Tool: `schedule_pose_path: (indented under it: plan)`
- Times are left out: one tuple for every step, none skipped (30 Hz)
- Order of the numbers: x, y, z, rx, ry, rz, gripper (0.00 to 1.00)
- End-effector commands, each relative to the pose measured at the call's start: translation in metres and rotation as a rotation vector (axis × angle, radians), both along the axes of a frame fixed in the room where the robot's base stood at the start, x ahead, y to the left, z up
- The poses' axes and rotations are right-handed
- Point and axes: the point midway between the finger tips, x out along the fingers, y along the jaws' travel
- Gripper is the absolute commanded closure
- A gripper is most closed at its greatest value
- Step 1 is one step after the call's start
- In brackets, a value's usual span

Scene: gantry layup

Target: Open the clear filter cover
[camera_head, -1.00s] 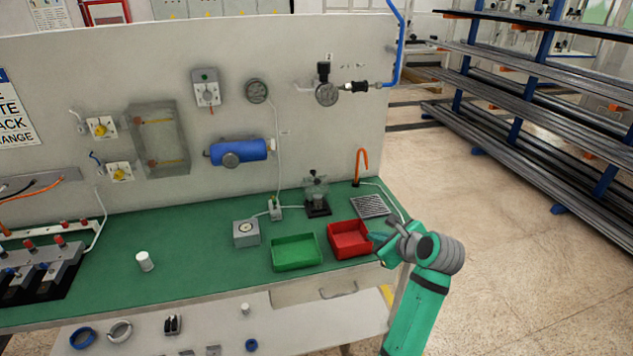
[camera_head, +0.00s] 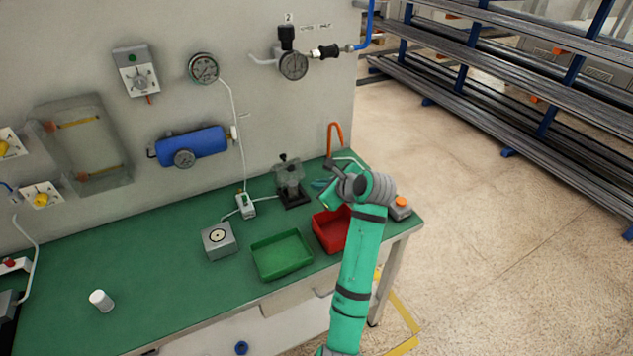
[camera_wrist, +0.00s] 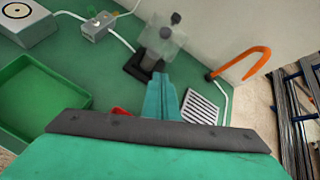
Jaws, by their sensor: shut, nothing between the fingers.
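A small clear housing (camera_head: 290,178) with a dark knob on top stands on a black base at the back of the green bench. I take it to be the clear filter cover, and it looks closed. In the wrist view the clear housing (camera_wrist: 163,40) is just beyond my gripper's tips, slightly blurred. My gripper (camera_head: 320,184) is to the right of it, apart from it as far as I can tell. In the wrist view my teal gripper fingers (camera_wrist: 160,82) are together and empty, and they hide part of the black base's front.
A red bin (camera_head: 330,230) is below my arm, with a green bin (camera_head: 282,255) to its left. An orange hook (camera_head: 335,138) stands at the right. A grey slotted plate (camera_wrist: 199,107) lies beside my fingers. A clear box (camera_head: 85,145) hangs on the wall.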

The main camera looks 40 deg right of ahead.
Motion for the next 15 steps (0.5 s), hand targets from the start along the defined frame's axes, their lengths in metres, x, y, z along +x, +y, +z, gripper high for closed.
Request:
schedule_pose_path:
  plan:
    - [0.008,0.000,-0.006,0.002,0.002,0.002,1.00]
    - [0.012,-0.001,-0.009,0.002,0.002,0.002,1.00]
    - [0.019,-0.002,-0.014,0.002,0.002,0.002,1.00]
    - [0.023,-0.002,-0.016,0.001,0.002,0.003,1.00]
    - [0.028,-0.003,-0.020,0.002,0.002,0.002,1.00]
    - [0.034,-0.003,-0.024,0.002,0.002,0.002,1.00]
    - [0.039,-0.004,-0.027,0.001,0.002,0.001,1.00]
    - [0.043,-0.004,-0.030,0.001,0.002,0.003,1.00]
    - [0.049,-0.005,-0.035,0.002,0.002,0.002,1.00]
    - [0.053,-0.005,-0.038,0.002,0.002,0.002,1.00]
    - [0.058,-0.005,-0.040,0.001,0.002,0.003,1.00]
    - [0.063,-0.002,-0.032,-0.002,-0.002,0.004,1.00]
    - [0.066,-0.001,-0.029,-0.002,-0.002,0.004,1.00]
    - [0.069,0.000,-0.026,-0.003,-0.003,0.003,1.00]
    - [0.073,0.002,-0.023,-0.002,-0.001,0.004,1.00]
